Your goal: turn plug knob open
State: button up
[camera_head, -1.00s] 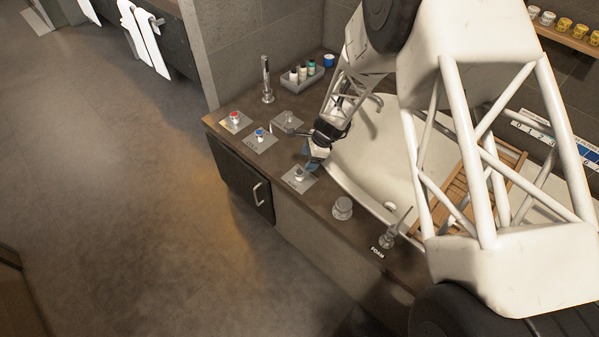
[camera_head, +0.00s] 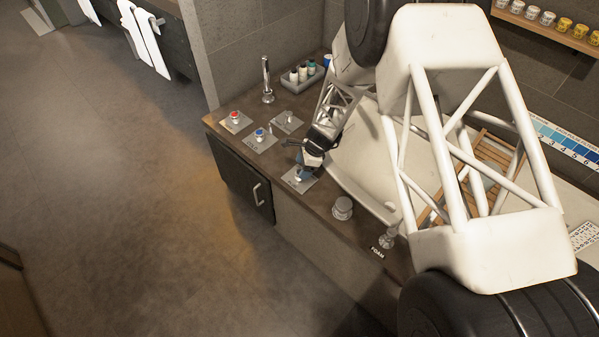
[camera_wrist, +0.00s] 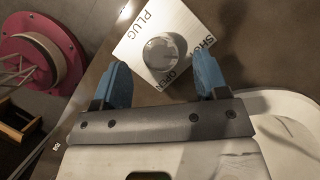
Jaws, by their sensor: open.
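The plug knob (camera_wrist: 160,54) is a round, pale grey knob on a square light metal plate (camera_wrist: 186,22). The plate reads PLUG, SHUT and OPEN in the wrist view. My gripper (camera_wrist: 163,78) is open, with one blue fingertip on each side of the knob's near edge. The knob appears between and slightly beyond the tips; I cannot tell whether they touch it. In the head view my gripper (camera_head: 304,172) is low over the plug plate (camera_head: 293,184) at the counter's front edge and hides most of the knob.
Red (camera_head: 235,116) and blue (camera_head: 260,133) tap knobs and a small lever plate (camera_head: 287,121) stand left of the plug plate. A grey round knob (camera_head: 342,207) and the foam dispenser (camera_head: 388,238) are to the right. The basin (camera_head: 362,160) lies behind.

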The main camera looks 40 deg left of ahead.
jog(key=shift+x, duration=1.8)
jog(key=c, duration=0.9)
